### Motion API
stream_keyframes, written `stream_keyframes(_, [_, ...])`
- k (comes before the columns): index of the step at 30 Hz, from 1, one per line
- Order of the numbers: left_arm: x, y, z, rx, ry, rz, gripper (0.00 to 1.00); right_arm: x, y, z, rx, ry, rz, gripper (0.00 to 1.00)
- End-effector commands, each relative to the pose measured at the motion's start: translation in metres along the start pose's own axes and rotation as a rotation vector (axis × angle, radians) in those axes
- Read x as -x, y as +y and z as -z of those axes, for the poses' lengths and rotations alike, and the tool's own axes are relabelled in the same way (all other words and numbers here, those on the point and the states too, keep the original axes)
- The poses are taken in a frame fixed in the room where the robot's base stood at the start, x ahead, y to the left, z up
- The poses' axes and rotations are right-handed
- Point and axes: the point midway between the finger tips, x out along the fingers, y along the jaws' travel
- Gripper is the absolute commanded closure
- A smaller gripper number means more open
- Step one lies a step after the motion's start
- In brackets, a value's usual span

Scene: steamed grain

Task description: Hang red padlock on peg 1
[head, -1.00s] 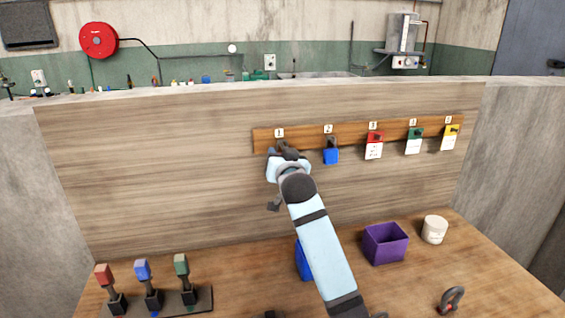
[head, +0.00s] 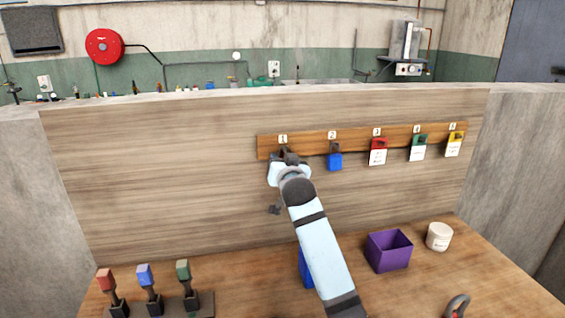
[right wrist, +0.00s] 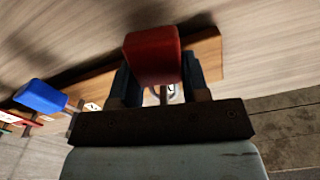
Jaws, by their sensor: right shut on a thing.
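My right gripper (right wrist: 155,88) is shut on the red padlock (right wrist: 152,55), which shows between the fingers in the right wrist view with part of its shackle beyond. In the head view my right gripper (head: 288,160) is at the board just below the label 1 (head: 283,139), and it hides the padlock and peg 1. I cannot tell whether the shackle is around the peg. The peg board (head: 350,140) is a wooden strip on the panel. My left gripper is not in view.
A blue padlock (head: 334,161) hangs at label 2, just right of my gripper. Tagged red (head: 378,152), green (head: 418,148) and yellow (head: 453,144) padlocks hang farther right. A purple bin (head: 388,252), a white tub (head: 439,237) and levers (head: 145,280) stand on the bench.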

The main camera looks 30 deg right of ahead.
Motion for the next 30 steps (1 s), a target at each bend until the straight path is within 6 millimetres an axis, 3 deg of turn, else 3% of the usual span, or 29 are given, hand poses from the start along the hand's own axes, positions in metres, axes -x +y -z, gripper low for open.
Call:
stream_keyframes(7, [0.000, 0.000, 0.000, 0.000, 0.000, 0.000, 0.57, 0.000, 0.000, 0.000, 0.000, 0.001, 0.000, 0.87])
stream_keyframes(8, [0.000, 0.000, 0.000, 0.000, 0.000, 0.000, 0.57, 0.000, 0.000, 0.000, 0.000, 0.001, 0.000, 0.51])
stream_keyframes(11, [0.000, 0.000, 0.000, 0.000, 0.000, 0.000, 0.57, 0.000, 0.000, 0.000, 0.000, 0.001, 0.000, 0.28])
stream_keyframes(25, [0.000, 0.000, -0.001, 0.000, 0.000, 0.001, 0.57, 0.001, 0.000, 0.000, 0.000, 0.000, 0.000, 0.28])
stream_keyframes(30, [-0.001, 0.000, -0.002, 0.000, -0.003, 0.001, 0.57, 0.011, -0.001, 0.008, 0.002, 0.001, 0.000, 0.28])
